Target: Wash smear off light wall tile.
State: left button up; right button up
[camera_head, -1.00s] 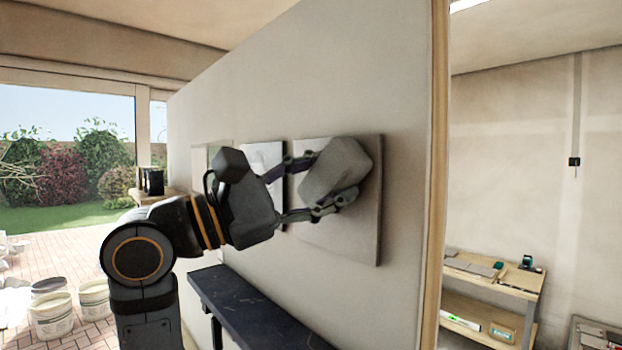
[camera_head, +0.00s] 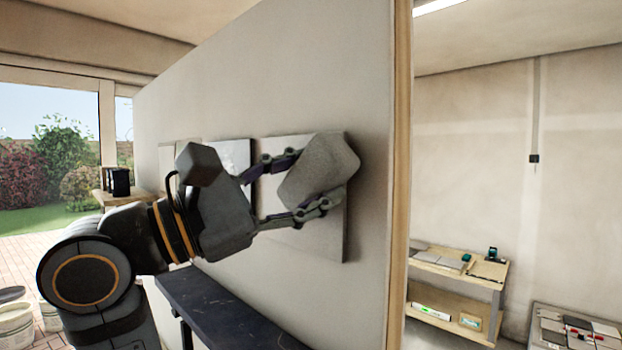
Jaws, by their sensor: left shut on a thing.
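My left gripper (camera_head: 306,184) is shut on a grey sponge-like block (camera_head: 320,172), held between its two fingers. The block is in front of the large light wall tile (camera_head: 332,240) at the right of the row on the wall. I cannot tell whether the block touches the tile. No smear shows on the visible part of this tile; the gripper and block hide much of its face. My right gripper is not in view.
A dark narrow ledge (camera_head: 225,312) runs along the wall below the tiles. The wall ends at a wooden edge (camera_head: 401,180) on the right. Beyond it stand a shelf unit (camera_head: 452,266) and a low surface with tools (camera_head: 580,325). Buckets (camera_head: 15,322) stand at lower left.

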pick_arm(q)
jog(key=s+a, duration=0.1)
jog(key=s, duration=0.1)
jog(key=s+a, duration=0.2)
jog(key=shift+s+a+b, duration=0.2)
jog(key=shift+a+b, duration=0.05)
jog(key=shift+b, duration=0.15)
jog(key=shift+d, duration=0.1)
jog(key=shift+w, duration=0.1)
jog(key=shift+f+b, duration=0.15)
jog(key=shift+b, duration=0.15)
jog(key=shift+s+a+b, duration=0.4)
jog(key=shift+s+b, duration=0.1)
jog(key=shift+s, duration=0.1)
jog(key=shift+s+a+b, duration=0.35)
jog(key=shift+s+b, duration=0.15)
jog(key=shift+s, duration=0.05)
jog(key=shift+s+a, duration=0.1)
jog(key=shift+a, duration=0.1)
